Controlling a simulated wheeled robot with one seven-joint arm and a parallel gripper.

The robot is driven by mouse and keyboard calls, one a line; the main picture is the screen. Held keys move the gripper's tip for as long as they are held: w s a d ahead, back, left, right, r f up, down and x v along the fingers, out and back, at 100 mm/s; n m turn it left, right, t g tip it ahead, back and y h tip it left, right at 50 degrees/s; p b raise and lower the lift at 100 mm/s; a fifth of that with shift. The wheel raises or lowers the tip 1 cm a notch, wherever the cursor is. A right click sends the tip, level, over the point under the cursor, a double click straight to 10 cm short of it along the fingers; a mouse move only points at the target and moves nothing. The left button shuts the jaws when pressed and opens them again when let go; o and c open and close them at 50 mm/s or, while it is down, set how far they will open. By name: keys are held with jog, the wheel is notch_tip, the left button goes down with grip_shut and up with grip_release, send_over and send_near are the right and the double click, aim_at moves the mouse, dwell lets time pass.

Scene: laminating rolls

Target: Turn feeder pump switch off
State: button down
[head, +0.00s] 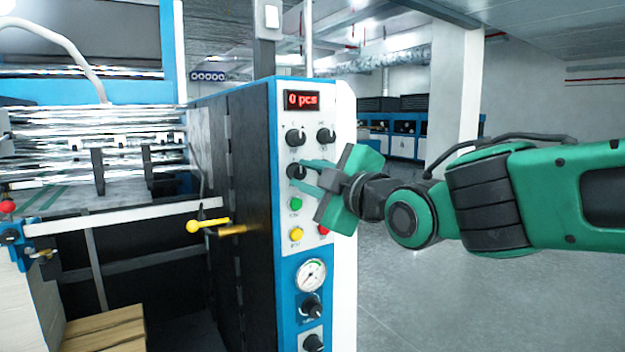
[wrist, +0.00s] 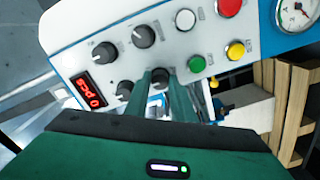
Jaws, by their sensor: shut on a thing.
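The control panel (head: 286,265) is a white and blue face with black rotary switches, lit buttons and a red display. My gripper (head: 300,176) reaches in from the right and is shut on the black rotary switch (head: 296,170) at the left of the second row, above the green button (head: 296,203). In the wrist view, the green fingers of my gripper (wrist: 163,76) close around this switch (wrist: 160,75). Two more switches, top left (head: 295,137) and top right (head: 326,135), are free. The switch labels are too small to read.
The display (head: 301,101) reads 0 pcs. A yellow button (head: 296,234) and a red button (head: 323,230) sit below my gripper, with a gauge (head: 311,274) lower down. A yellow-knobbed lever (head: 207,225) juts out left of the panel. The floor at right is clear.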

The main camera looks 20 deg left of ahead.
jog(key=shift+w+r, duration=0.15)
jog(key=c, duration=1.5)
grip_release()
jog(key=v, duration=1)
jog(key=shift+d, duration=0.35)
